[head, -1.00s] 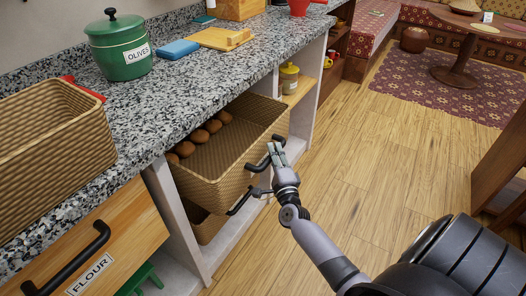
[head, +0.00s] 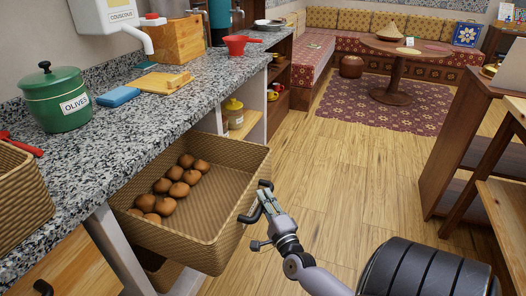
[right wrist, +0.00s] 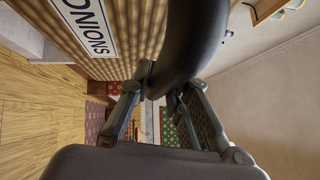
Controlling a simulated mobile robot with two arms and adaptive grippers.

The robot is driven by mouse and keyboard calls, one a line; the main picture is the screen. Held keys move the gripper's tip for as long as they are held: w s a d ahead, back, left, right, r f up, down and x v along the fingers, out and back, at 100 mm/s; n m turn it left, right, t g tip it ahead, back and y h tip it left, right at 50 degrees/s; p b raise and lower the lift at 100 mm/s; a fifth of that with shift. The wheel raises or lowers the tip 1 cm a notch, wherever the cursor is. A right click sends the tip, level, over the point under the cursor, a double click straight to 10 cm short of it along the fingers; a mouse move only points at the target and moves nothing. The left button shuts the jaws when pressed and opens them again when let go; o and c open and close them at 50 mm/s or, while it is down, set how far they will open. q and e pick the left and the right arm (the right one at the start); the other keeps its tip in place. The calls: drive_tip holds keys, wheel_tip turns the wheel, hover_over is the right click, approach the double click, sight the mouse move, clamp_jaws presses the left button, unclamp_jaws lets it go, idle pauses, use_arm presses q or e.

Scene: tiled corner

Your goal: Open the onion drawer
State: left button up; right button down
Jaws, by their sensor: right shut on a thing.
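The onion drawer (head: 205,235) is a woven basket drawer under the granite counter, pulled well out over the floor, with several brown onions (head: 178,182) inside. Its front carries a white label reading ONIONS, seen in the right wrist view (right wrist: 90,22). The dark bar handle (head: 262,203) is on the drawer's front. My right gripper (head: 266,200) is shut on this handle; in the right wrist view the dark handle (right wrist: 195,45) passes between the fingers. My left gripper does not show.
The granite counter (head: 150,108) holds a green olives pot (head: 56,100), a blue block (head: 118,97) and a cutting board (head: 160,82). A wooden shelf unit (head: 470,150) stands at the right. The floor (head: 330,170) between is clear.

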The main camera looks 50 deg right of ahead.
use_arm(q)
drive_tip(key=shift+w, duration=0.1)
use_arm(e)
drive_tip(key=shift+f, duration=0.1)
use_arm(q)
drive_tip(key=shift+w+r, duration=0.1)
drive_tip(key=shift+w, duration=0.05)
use_arm(e)
drive_tip(key=c, duration=1.5)
unclamp_jaws()
drive_tip(key=v, duration=1.2)
